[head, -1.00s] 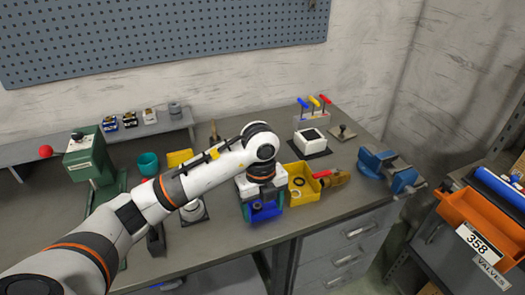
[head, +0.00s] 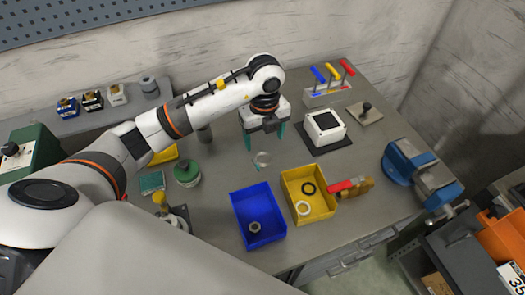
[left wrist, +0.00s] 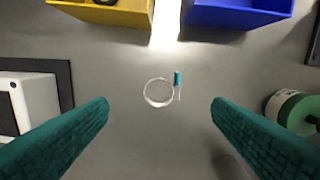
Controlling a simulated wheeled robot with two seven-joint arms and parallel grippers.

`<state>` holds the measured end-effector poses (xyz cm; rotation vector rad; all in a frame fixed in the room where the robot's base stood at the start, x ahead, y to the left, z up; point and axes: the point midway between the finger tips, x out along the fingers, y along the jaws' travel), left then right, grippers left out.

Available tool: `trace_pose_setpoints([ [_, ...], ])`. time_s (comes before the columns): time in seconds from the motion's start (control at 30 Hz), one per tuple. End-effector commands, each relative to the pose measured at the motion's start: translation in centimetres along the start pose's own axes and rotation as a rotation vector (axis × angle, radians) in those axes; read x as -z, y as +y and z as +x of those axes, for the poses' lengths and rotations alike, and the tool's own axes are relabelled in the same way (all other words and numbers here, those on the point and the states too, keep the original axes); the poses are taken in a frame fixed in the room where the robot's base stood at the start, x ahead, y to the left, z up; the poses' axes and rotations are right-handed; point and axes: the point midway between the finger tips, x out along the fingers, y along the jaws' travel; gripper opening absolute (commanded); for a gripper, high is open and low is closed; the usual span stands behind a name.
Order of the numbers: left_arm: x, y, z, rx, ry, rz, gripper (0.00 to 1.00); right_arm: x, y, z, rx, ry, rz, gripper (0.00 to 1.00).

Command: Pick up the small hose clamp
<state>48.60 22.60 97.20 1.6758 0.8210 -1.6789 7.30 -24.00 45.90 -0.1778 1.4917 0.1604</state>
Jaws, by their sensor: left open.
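The small hose clamp (head: 262,158) is a thin silvery ring with a teal screw end, lying on the grey bench behind the blue and yellow bins. In the left wrist view the clamp (left wrist: 159,92) lies flat between my fingers, a little beyond their tips, with its teal end at the upper right. My left gripper (head: 265,144) has teal fingers, is open and empty, and hangs above the bench just behind the clamp. It also shows in the left wrist view (left wrist: 160,104), its fingers wide apart. My right gripper is not in view.
The blue bin (head: 236,205) holds a nut and the yellow bin (head: 289,188) holds rings. A white box (head: 325,128) on a dark mat stands right of the gripper. A green round container (head: 187,173) stands to the left. The blue vise (head: 420,172) is farther right.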

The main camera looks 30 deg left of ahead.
Motion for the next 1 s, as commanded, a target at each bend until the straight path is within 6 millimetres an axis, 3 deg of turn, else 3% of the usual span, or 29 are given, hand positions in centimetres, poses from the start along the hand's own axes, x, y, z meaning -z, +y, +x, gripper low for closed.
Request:
trace_pose_setpoints([
  [0.13, 0.0, 0.0, 2.4, 0.002, -0.002, -0.002, 0.74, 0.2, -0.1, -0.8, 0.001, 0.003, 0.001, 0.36],
  [0.43, -0.1, -0.2, 4.9, 0.003, -0.002, -0.001, 0.74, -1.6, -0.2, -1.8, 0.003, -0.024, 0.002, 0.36],
  [0.7, -0.2, -0.4, 8.6, 0.000, 0.000, -0.002, 0.74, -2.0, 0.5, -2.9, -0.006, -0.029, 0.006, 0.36],
  [1.0, -0.2, -0.4, 9.0, -0.001, 0.001, 0.000, 0.70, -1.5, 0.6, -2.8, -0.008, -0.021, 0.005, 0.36],
])
